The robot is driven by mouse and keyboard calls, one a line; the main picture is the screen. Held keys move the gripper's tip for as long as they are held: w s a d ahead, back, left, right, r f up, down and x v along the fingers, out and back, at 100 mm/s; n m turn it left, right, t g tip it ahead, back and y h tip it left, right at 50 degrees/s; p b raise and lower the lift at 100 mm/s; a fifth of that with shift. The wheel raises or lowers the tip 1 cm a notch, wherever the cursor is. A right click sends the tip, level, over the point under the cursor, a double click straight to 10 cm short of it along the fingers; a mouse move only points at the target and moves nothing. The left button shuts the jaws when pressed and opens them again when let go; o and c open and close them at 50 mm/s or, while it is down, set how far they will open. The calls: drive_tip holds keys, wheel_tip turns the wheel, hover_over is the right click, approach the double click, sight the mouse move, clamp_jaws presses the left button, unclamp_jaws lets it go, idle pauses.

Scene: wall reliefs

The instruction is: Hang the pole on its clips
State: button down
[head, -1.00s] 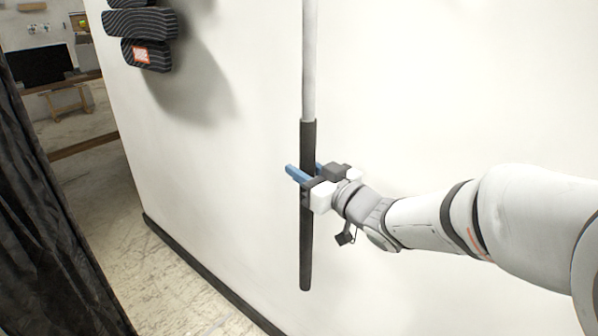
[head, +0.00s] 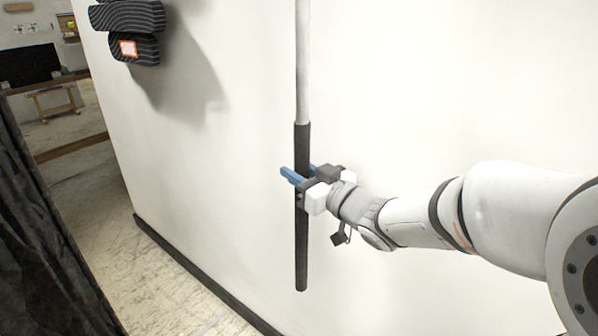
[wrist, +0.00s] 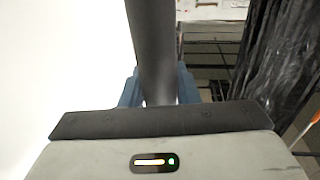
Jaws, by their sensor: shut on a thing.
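The pole (head: 302,72) has a pale grey upper shaft and a dark grip sleeve at its lower part. It stands about upright in front of the white wall in the head view, and its top runs out of frame. My gripper (head: 298,174) is shut on the dark sleeve, with blue fingers on either side of it. In the wrist view the dark sleeve (wrist: 153,45) rises between the blue fingers (wrist: 158,92). The pole's lower end hangs free below my gripper. No clips are visible in either view.
A dark striped relief (head: 128,30) with an orange-edged label sticks out of the wall (head: 220,150) at upper left. A black curtain (head: 40,240) hangs at the left edge. A dark baseboard (head: 205,275) runs along the wall's foot. Wall right of the pole is bare.

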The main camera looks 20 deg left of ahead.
drive_tip(key=shift+r, duration=0.1)
drive_tip(key=c, duration=1.3)
unclamp_jaws()
drive_tip(key=shift+o, duration=1.4)
